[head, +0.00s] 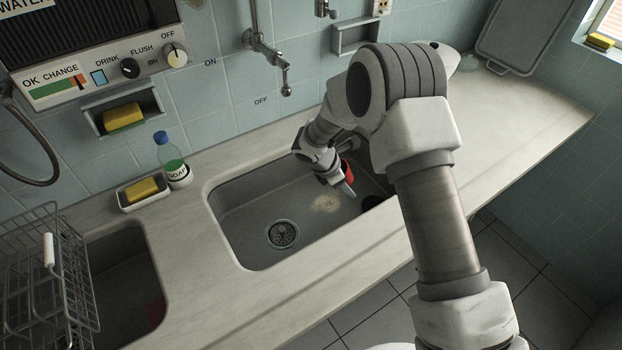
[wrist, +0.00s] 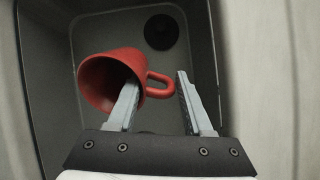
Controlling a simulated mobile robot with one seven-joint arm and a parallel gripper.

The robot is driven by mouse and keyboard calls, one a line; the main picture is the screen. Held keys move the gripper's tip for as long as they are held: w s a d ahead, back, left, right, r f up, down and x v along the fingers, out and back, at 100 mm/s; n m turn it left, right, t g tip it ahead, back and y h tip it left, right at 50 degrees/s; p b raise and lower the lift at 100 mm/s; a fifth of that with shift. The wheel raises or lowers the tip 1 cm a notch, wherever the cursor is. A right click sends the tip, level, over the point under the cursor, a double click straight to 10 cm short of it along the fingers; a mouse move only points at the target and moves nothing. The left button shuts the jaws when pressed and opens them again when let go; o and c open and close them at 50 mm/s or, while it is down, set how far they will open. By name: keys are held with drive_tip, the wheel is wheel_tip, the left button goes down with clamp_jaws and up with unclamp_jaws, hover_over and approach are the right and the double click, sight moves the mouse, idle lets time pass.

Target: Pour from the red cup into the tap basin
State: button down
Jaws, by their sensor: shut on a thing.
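The red cup (head: 347,172) is tipped on its side over the right part of the grey metal tap basin (head: 240,225). In the wrist view the red cup (wrist: 105,75) shows its mouth toward the lower left and its handle toward the right. My gripper (head: 345,186) is low in the basin. In the wrist view my gripper (wrist: 157,90) has one finger across the cup's mouth and the other beyond the handle, holding the cup between them. A pale grainy patch (head: 327,202) lies on the basin floor near the drain (head: 283,233). The cup's inside is mostly shadowed.
A wall tap (head: 285,88) hangs behind the basin. A soap bottle (head: 174,162) and a yellow sponge in a dish (head: 140,190) stand left of it. A wire rack (head: 45,285) is over the left basin. The counter at right (head: 490,130) is mostly clear.

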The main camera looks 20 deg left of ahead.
drive_tip(key=shift+w+d+f+g+y+p, duration=0.4)
drive_tip(key=shift+d+y+p, duration=0.2)
drive_tip(key=shift+y+p, duration=0.35)
drive_tip(key=shift+w+d+f+g+y+p, duration=0.3)
drive_tip(key=shift+d+g+y+p, duration=0.3)
drive_tip(key=shift+p, duration=0.5)
drive_tip(key=shift+w+d+f+g+y+p, duration=0.35)
drive_tip(key=shift+d+y+p, duration=0.3)
drive_tip(key=shift+y+p, duration=0.3)
drive_tip(key=shift+w, duration=0.1)
